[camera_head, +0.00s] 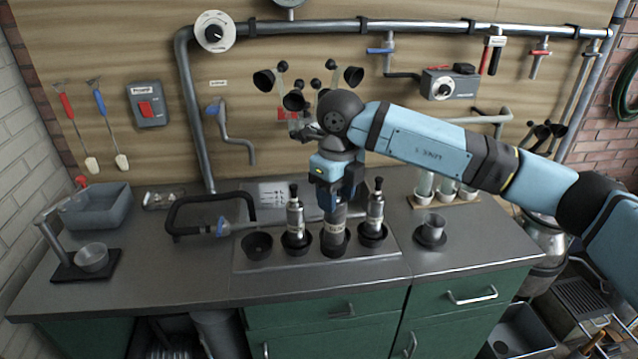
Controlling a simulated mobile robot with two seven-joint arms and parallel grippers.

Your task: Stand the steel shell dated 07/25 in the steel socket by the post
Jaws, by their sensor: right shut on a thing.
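My right gripper (335,203) points down and is shut on a steel shell (334,228) with a small pale label, too small to read. The shell's lower end is at a dark socket (335,247) in the front row; I cannot tell whether it is fully seated. Two other steel shells with dark tops stand upright in sockets on either side, one at left (295,218) and one at right (375,212). The leftmost socket (257,246) is empty. The gripper's fingers hide the held shell's upper part. My left gripper is not in view.
A steel cup (433,229) stands on a dark base to the right. A black hose loop (190,205) lies left of the sockets. The front left counter (160,280) is clear.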

